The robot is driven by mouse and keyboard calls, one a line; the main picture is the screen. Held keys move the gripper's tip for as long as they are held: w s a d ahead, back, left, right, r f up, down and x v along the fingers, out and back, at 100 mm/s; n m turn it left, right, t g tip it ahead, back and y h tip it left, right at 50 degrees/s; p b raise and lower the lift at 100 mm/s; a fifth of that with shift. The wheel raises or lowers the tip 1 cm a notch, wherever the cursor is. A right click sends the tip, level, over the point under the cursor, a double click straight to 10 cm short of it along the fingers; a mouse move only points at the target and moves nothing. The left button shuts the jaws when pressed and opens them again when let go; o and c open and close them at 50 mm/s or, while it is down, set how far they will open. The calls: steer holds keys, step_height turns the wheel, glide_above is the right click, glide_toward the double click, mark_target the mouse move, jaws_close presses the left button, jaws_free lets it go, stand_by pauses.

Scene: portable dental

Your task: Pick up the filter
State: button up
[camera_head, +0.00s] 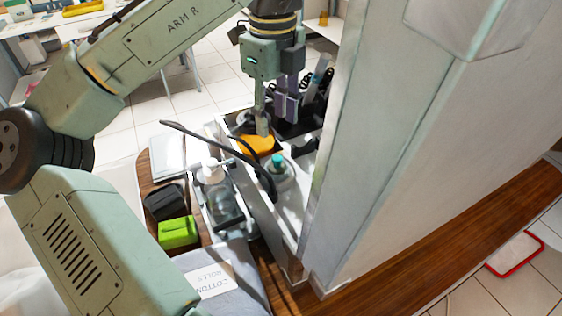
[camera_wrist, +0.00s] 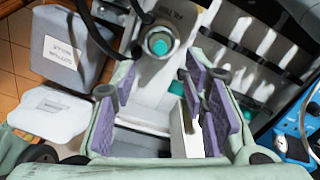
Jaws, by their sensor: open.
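A round part with a teal top (camera_head: 278,162) sits in the narrow white unit, and it shows in the wrist view (camera_wrist: 159,43) beyond my fingertips. Small print beside it seems to read "filter", but I cannot be sure that this part is the filter. My gripper (camera_head: 275,118) is open above the white unit, behind the teal-topped part in the head view. In the wrist view my purple finger pads (camera_wrist: 163,95) stand apart. A white block (camera_wrist: 185,132) shows between them, apparently not gripped.
A tall pale cabinet wall (camera_head: 400,150) stands close on the right. A black hose (camera_head: 225,148) arches over the white unit. An orange thing (camera_head: 257,145), a pump bottle (camera_head: 212,172), a green box (camera_head: 178,232) and a cotton-rolls pack (camera_head: 212,278) stand nearby.

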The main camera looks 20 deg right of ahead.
mark_target(277, 157)
step_height(277, 157, down, 4)
steer(key=shift+s+r, duration=0.1)
steer(key=shift+r, duration=0.1)
steer(key=shift+s+d+f+p, duration=0.1)
steer(key=shift+f+p, duration=0.3)
steer(key=shift+f, duration=1)
steer(key=shift+d+f+p, duration=0.1)
steer(key=shift+f+p, duration=0.25)
steer(key=shift+f, duration=1)
jaws_close()
